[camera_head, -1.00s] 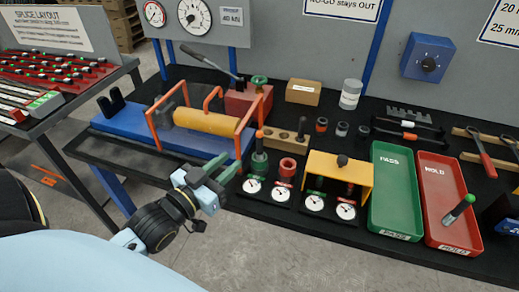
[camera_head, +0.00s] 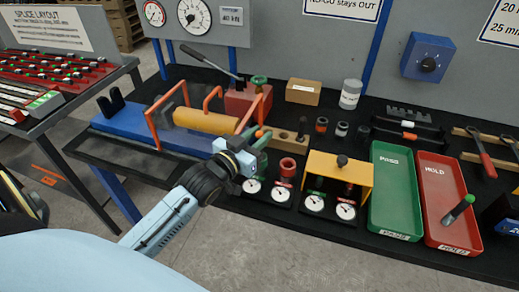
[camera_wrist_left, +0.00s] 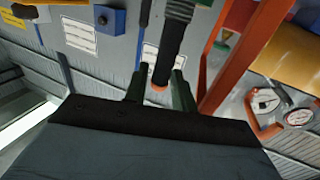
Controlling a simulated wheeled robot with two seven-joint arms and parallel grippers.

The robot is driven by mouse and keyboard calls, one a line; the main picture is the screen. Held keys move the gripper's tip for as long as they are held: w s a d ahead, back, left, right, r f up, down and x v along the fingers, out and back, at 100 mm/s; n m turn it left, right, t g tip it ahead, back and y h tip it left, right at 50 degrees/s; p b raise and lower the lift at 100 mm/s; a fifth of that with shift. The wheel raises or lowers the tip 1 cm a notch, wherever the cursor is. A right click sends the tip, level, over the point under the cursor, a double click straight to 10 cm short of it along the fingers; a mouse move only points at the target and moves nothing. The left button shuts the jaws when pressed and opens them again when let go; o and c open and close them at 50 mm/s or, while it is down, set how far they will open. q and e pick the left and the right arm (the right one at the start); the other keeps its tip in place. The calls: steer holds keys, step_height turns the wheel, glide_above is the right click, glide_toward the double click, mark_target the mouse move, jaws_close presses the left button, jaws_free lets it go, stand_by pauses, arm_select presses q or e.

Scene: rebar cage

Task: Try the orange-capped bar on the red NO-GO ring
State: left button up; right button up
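The orange-capped bar (camera_head: 259,133) stands upright in the green ring stand, left of the red NO-GO ring (camera_head: 287,167). My left gripper (camera_head: 262,142) is at the bar's upper part and hides much of it and the stand. The fingers are apart, with a gap visible beside the bar. The red ring's opening looks empty. My right gripper is not in view.
Dial gauges (camera_head: 281,193) sit in front of the rings. A yellow cover (camera_head: 338,172) stands to the right, then the green PASS tray (camera_head: 396,190) and red HOLD tray (camera_head: 447,200), which holds a green-capped bar (camera_head: 458,212). An orange frame (camera_head: 210,105) stands behind left.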

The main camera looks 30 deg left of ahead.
arm_select(q)
steer(key=shift+w, duration=0.25)
steer(key=shift+c, duration=0.5)
jaws_close()
steer(key=shift+r, duration=0.1)
step_height(320, 180, up, 9)
steer(key=shift+r+p, duration=0.1)
steer(key=shift+p, duration=0.75)
steer(key=shift+w+d+r+p, duration=0.1)
steer(key=shift+d+r+p, duration=0.1)
steer(key=shift+r+p, duration=0.2)
steer(key=w+d+p, duration=0.1)
steer(key=d+p, duration=0.5)
steer(key=d, duration=0.1)
steer(key=shift+w+d+p, duration=0.25)
steer(key=shift+w+p, duration=0.1)
